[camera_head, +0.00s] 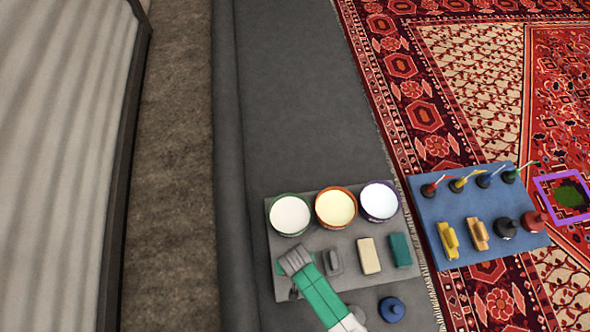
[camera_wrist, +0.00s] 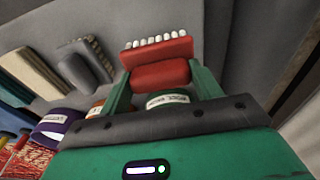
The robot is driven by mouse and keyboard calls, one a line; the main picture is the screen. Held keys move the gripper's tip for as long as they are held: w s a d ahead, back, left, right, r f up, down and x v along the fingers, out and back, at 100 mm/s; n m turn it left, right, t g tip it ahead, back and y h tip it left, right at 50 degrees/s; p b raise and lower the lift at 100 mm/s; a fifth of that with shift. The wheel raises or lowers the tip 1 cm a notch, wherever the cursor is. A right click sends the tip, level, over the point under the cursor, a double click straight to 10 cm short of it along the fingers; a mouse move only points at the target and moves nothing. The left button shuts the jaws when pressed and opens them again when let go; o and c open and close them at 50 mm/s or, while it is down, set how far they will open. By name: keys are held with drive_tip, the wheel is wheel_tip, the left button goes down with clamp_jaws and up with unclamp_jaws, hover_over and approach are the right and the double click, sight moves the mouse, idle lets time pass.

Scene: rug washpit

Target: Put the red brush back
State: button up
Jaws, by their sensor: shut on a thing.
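The red brush (camera_wrist: 158,52) has a red block and a row of pale bristle tufts, and it shows in the wrist view. My gripper (camera_wrist: 160,76) is shut on it, with one green finger on each side. In the head view my gripper (camera_head: 292,266) is over the left part of the grey board (camera_head: 318,285), below the green-rimmed bucket (camera_head: 290,215). The brush is hidden there by my gripper. On the board a grey brush (camera_head: 333,262), a cream block (camera_head: 369,256) and a teal block (camera_head: 400,250) lie in a row to the right of my gripper.
An orange-rimmed bucket (camera_head: 336,207) and a purple-rimmed bucket (camera_head: 380,201) stand on the board. A blue mat (camera_head: 462,208) at the right holds several bottles, a yellow brush (camera_head: 448,240) and an orange brush (camera_head: 477,234). A blue knob-topped thing (camera_head: 391,309) sits in front. Grey floor behind is clear.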

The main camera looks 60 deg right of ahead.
wheel_tip(320, 180, down, 4)
drive_tip(key=shift+f+b, duration=0.1)
drive_tip(key=shift+b, duration=1.15)
drive_tip(key=o, duration=0.9)
drive_tip(key=r+p, duration=0.2)
drive_tip(key=r, duration=0.2)
drive_tip(key=r+p, duration=0.2)
drive_tip(key=r, duration=0.2)
drive_tip(key=a+r+p, duration=0.1)
drive_tip(key=r+p, duration=0.2)
drive_tip(key=r, duration=0.1)
drive_tip(key=shift+s+a+r, duration=0.1)
drive_tip(key=shift+s+r, duration=0.05)
drive_tip(key=shift+s, duration=0.25)
